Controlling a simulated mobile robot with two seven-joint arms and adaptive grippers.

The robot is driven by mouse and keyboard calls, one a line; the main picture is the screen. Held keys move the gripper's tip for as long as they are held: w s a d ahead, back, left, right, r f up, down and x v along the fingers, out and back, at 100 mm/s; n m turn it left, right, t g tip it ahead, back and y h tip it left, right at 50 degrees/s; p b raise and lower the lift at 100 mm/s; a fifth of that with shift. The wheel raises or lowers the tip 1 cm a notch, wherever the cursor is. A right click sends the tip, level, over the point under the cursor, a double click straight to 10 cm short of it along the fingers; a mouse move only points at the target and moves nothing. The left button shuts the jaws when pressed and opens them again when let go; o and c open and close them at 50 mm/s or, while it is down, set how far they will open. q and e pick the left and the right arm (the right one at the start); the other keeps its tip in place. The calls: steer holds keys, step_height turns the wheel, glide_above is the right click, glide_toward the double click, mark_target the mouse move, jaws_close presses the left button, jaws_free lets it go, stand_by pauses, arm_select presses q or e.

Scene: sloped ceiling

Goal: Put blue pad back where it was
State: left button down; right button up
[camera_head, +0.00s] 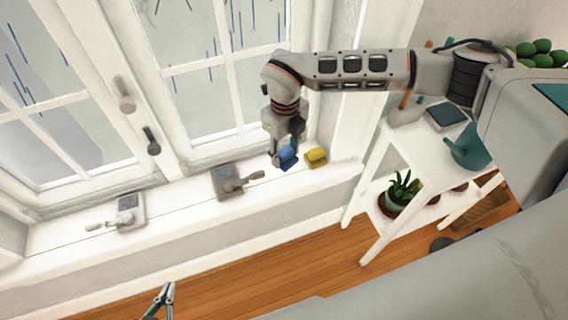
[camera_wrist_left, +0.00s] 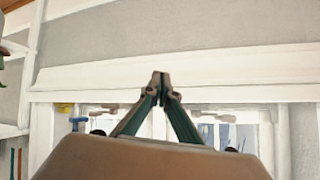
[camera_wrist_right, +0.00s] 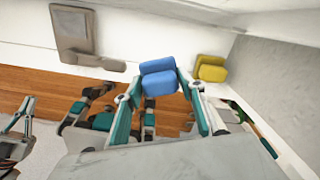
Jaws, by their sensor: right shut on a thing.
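The blue pad (camera_head: 289,159) is between the fingers of my right gripper (camera_head: 284,154), at the windowsill just left of a yellow pad (camera_head: 316,156). In the right wrist view the blue pad (camera_wrist_right: 158,76) is gripped at the fingertips, with the yellow pad (camera_wrist_right: 211,68) a short gap to its right. I cannot tell whether the blue pad touches the sill. My left gripper (camera_head: 165,290) is low in the head view, away from the sill. In the left wrist view its fingertips (camera_wrist_left: 160,76) meet, with nothing between them.
The white windowsill (camera_head: 75,233) runs below the windows. Two grey handled fittings (camera_head: 130,211) (camera_head: 228,181) stand on it, left of the pads. A white shelf (camera_head: 408,151) with a potted plant (camera_head: 401,192) and a teal watering can (camera_head: 468,150) stands at right.

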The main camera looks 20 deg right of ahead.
mark_target(285, 165)
steer(key=shift+f, duration=0.2)
step_height(285, 165, down, 4)
steer(key=shift+s+r+b, duration=0.1)
steer(key=shift+r+b, duration=0.1)
steer(key=shift+b, duration=0.3)
step_height(285, 165, down, 2)
steer(key=shift+r, duration=0.15)
arm_select(q)
steer(key=shift+w+d+r, duration=0.3)
steer(key=shift+w+d, duration=0.05)
steer(key=shift+w, duration=0.15)
steer(key=shift+s+f, duration=0.1)
arm_select(e)
steer(key=o, duration=1.1)
steer(key=shift+f, duration=0.2)
arm_select(q)
steer(key=shift+s+a+f, duration=0.15)
arm_select(e)
steer(key=shift+r, duration=0.1)
